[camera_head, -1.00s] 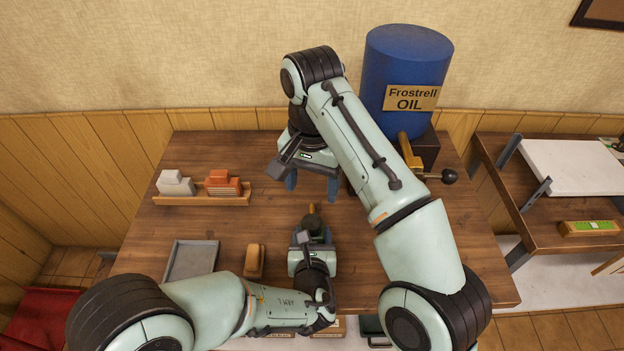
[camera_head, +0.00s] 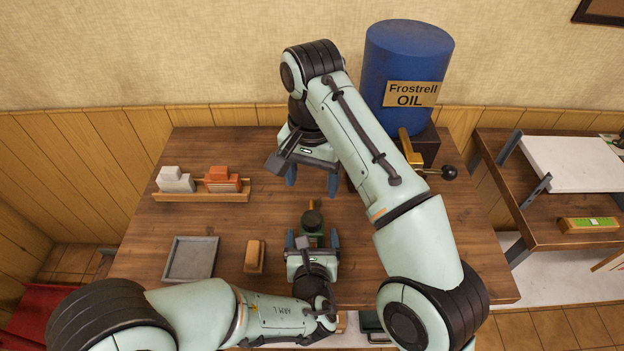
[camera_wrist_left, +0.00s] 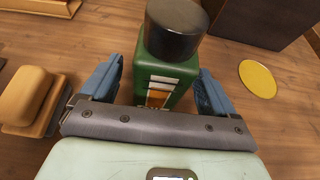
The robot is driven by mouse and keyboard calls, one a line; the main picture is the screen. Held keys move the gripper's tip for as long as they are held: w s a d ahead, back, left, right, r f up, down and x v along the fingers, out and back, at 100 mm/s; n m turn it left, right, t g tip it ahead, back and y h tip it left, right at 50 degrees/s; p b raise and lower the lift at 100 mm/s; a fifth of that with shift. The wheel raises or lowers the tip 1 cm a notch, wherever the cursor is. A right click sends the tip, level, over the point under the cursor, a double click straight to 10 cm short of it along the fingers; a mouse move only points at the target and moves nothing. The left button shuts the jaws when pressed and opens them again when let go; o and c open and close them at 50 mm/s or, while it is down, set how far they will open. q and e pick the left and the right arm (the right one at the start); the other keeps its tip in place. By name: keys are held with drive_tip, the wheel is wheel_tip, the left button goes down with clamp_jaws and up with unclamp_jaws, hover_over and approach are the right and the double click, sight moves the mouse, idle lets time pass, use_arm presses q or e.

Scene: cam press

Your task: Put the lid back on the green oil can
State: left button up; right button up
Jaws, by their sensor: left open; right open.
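My right gripper (camera_head: 311,181) is open and empty, above the table beyond the can.
A grey tray (camera_head: 192,277) and a tan block-shaped object (camera_head: 254,257) lie left of the can. A wooden rack (camera_head: 200,197) holds white and orange pieces. A blue oil drum (camera_head: 403,60) stands behind my right arm. A yellow disc (camera_wrist_left: 258,78) lies flat on the table.

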use_arm(q)
drive_tip(key=v, duration=0.8)
drive_tip(key=shift+r, duration=0.1)
drive_tip(key=shift+b+v, duration=0.5)
drive_tip(key=shift+v, duration=0.45)
drive_tip(key=shift+s+r, duration=0.15)
drive_tip(key=shift+s, duration=0.3)
